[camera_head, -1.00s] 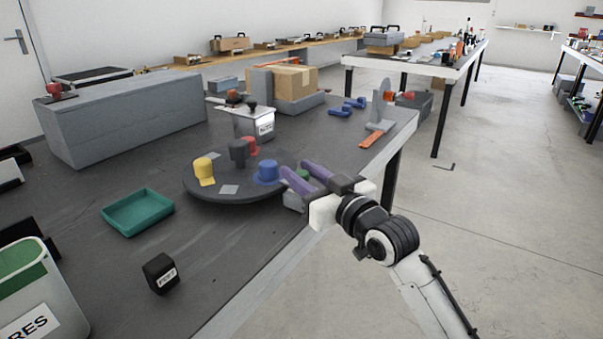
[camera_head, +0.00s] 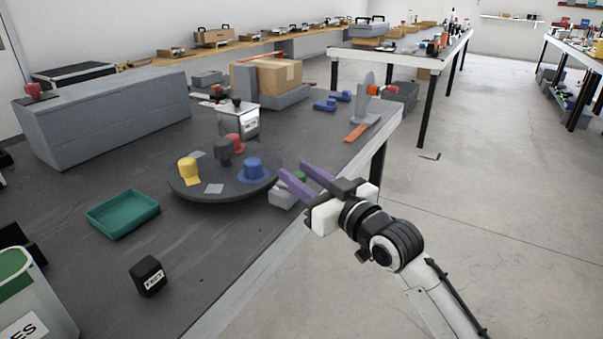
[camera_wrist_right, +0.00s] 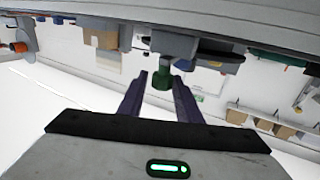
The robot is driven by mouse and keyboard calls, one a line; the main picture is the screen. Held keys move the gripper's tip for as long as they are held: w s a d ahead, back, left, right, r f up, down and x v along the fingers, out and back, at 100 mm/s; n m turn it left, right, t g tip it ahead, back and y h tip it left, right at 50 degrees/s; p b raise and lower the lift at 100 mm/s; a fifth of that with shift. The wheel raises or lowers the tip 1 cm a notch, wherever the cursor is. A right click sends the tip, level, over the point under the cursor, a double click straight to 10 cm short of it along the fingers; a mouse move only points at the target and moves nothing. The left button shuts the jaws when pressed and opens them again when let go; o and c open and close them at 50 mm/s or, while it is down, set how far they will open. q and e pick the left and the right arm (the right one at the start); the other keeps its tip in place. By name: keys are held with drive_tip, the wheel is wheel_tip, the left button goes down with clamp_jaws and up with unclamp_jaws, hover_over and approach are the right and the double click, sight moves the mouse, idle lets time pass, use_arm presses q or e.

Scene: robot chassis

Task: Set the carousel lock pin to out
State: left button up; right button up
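The round dark carousel (camera_head: 222,190) lies on the near table with yellow (camera_head: 188,169), blue (camera_head: 253,168), dark grey (camera_head: 224,149) and red (camera_head: 234,141) knobbed pieces on it. At its right rim is a grey block (camera_head: 281,197) with a green knob (camera_head: 299,176), which looks like the lock pin. My right gripper (camera_head: 293,171), with purple fingers, is open at the green knob. In the right wrist view the green knob (camera_wrist_right: 162,81) shows between the fingertips, on a grey stem; contact is unclear. My left gripper is out of view.
A teal tray (camera_head: 122,228) and a small black labelled block (camera_head: 148,276) sit left of and in front of the carousel. A labelled grey-white box (camera_head: 238,122) stands behind it. The table's front edge runs below my right arm.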

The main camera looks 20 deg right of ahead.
drive_tip(key=shift+o, duration=0.9)
drive_tip(key=p+v, duration=0.1)
drive_tip(key=v, duration=0.9)
drive_tip(key=shift+s, duration=0.2)
